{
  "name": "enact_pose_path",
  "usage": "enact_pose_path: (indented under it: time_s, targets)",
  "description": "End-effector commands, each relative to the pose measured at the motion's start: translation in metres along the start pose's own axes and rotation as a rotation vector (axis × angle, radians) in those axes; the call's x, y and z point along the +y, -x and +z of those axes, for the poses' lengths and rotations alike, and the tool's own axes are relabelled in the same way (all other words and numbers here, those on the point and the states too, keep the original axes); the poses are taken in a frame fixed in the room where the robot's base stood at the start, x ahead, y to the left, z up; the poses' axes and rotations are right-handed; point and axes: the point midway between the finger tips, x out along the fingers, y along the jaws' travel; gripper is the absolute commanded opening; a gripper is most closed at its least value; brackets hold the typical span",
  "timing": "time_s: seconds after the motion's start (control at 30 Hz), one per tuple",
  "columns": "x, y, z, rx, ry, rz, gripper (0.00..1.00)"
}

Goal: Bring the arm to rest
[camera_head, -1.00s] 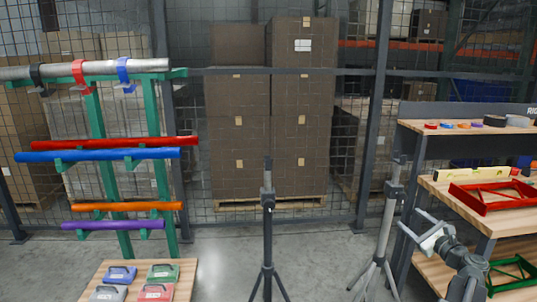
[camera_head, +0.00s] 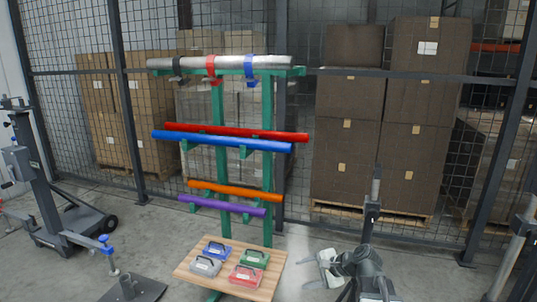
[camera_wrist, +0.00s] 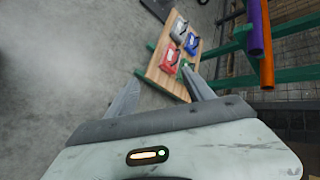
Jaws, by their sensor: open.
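My gripper (camera_head: 314,268) is at the lower middle right of the head view, to the right of the wooden platform. In the wrist view its two fingers (camera_wrist: 155,82) stand apart with nothing between them. The platform (camera_head: 181,272) bears small cases with dark handles: blue (camera_head: 216,249), green (camera_head: 255,258), grey (camera_head: 205,266) and red (camera_head: 246,274). The wrist view shows the platform (camera_wrist: 160,76) beyond the fingers, with some cases on it. My gripper looks apart from the cases.
A green rack (camera_head: 267,170) holds red, blue, orange and purple bars and a grey pipe with straps. A mesh fence and stacked boxes (camera_head: 345,150) stand behind. A wheeled stand (camera_head: 40,190) is at left, and a tripod pole (camera_head: 372,210) is close behind my arm.

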Motion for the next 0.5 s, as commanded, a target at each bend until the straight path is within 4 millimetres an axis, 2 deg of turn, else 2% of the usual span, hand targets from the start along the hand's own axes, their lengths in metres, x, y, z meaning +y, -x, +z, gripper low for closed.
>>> enact_pose_path:
  time_s: [0.03, 0.1, 0.2, 0.27, 0.4, 0.5]
  targets:
    - [0.013, -0.016, 0.024, -0.01, 0.098, 0.08, 0.61]
    - [0.037, -0.032, 0.048, -0.016, 0.252, 0.207, 0.61]
    - [0.074, -0.038, 0.066, -0.017, 0.477, 0.398, 0.61]
    - [0.095, -0.032, 0.064, -0.013, 0.591, 0.506, 0.61]
    - [0.139, 0.006, 0.036, -0.014, 0.81, 0.76, 0.61]
    - [0.159, 0.03, 0.024, -0.092, 0.974, 0.909, 0.61]
